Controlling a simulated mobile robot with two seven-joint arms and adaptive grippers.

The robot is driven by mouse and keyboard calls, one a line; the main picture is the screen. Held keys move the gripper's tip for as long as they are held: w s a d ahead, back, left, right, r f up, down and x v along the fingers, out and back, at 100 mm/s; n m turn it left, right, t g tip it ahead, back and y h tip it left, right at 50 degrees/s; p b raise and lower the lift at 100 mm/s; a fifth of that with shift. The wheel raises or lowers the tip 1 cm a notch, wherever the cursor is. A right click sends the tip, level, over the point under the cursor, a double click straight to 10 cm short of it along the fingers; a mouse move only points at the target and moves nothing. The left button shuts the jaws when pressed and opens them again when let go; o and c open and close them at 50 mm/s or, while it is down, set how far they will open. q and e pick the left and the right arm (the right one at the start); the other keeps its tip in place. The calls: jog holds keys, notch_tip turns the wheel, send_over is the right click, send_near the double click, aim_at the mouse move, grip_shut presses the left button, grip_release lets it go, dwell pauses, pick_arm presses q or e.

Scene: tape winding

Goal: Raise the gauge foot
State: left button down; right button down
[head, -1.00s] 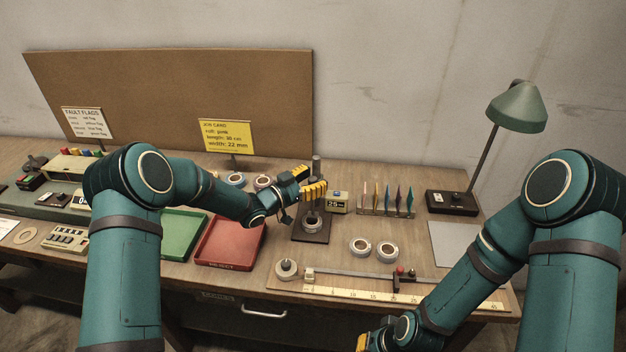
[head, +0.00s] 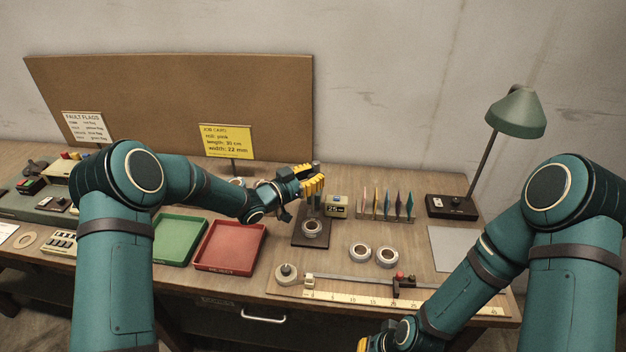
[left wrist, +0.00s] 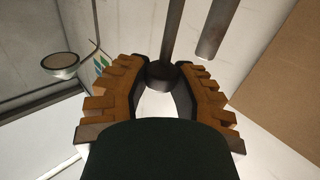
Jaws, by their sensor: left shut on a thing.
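The gauge stands at mid-bench, with a dark base plate (head: 311,242), a grey post (head: 316,166) and a small display (head: 337,206) that seems to read about 25. A white tape roll (head: 312,228) sits on its plate. My left gripper (head: 313,187) is shut at the gauge, above the roll. In the left wrist view its ribbed orange fingers (left wrist: 160,95) close around a dark round knob (left wrist: 161,74) on a thin rod, which I take as the gauge foot's. The foot's lower end is hard to make out. My right gripper (head: 368,344) is partly cut off at the bottom edge.
Two tape rolls (head: 361,252) lie right of the gauge. A rack of coloured flags (head: 387,206) stands behind them. A ruler board (head: 360,291) lies along the front edge. Red (head: 259,262) and green (head: 157,252) trays lie to the left. A lamp (head: 517,112) stands at the right.

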pick_arm(q)
jog(key=c, duration=0.7)
grip_release()
jog(key=shift+r, duration=0.2)
jog(key=shift+c, duration=0.2)
jog(key=shift+a+f, duration=0.1)
jog(key=shift+s+a, duration=0.2)
jog(key=v, duration=1.1)
jog(key=shift+s, duration=0.2)
jog(key=shift+a, duration=0.1)
